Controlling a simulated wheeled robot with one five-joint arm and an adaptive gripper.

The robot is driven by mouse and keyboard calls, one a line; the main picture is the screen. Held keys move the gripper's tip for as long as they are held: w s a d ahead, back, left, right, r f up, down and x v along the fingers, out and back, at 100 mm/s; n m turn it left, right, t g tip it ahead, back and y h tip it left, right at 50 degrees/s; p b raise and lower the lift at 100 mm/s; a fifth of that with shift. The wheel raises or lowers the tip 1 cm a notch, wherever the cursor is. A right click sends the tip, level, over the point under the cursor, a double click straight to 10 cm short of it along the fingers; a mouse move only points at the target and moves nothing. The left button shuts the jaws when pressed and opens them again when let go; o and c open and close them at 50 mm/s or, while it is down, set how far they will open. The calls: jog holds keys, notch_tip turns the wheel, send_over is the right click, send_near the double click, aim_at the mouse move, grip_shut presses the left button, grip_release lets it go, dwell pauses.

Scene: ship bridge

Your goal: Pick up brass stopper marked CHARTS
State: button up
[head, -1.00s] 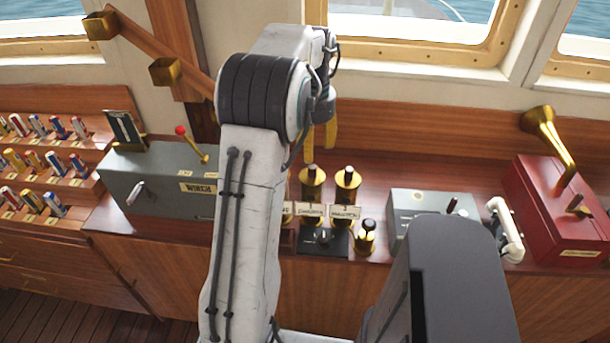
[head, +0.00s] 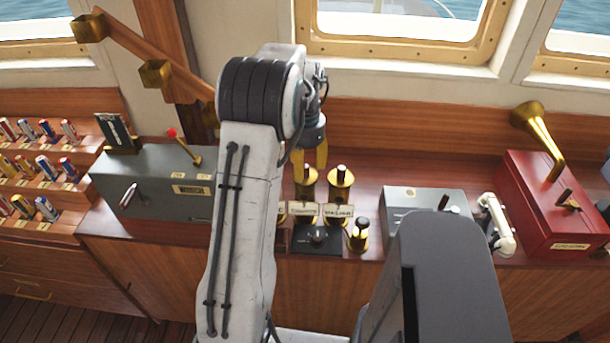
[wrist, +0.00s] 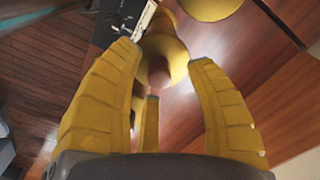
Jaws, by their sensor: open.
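Two brass stoppers with dark tops, a left one (head: 306,181) and a right one (head: 340,184), stand upright side by side on the console behind small label plates. I cannot read which label says CHARTS; another label to the left is partly hidden by my arm. A separate shorter brass piece (head: 359,236) stands in front to the right. My gripper (head: 309,160) is just behind and above the left stopper, its yellow fingers pointing down. In the wrist view my open gripper (wrist: 164,58) has a brass flanged piece (wrist: 175,50) between and beyond its fingertips, apparently not gripped.
A grey winch box (head: 150,185) with a red-knobbed lever stands left. A grey box (head: 425,205), a white handset (head: 496,222) and a red box (head: 545,205) with a brass horn stand right. The wooden wall and window rise close behind.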

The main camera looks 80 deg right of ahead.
jog(key=shift+f, duration=0.4)
jog(key=shift+o, duration=0.2)
grip_shut()
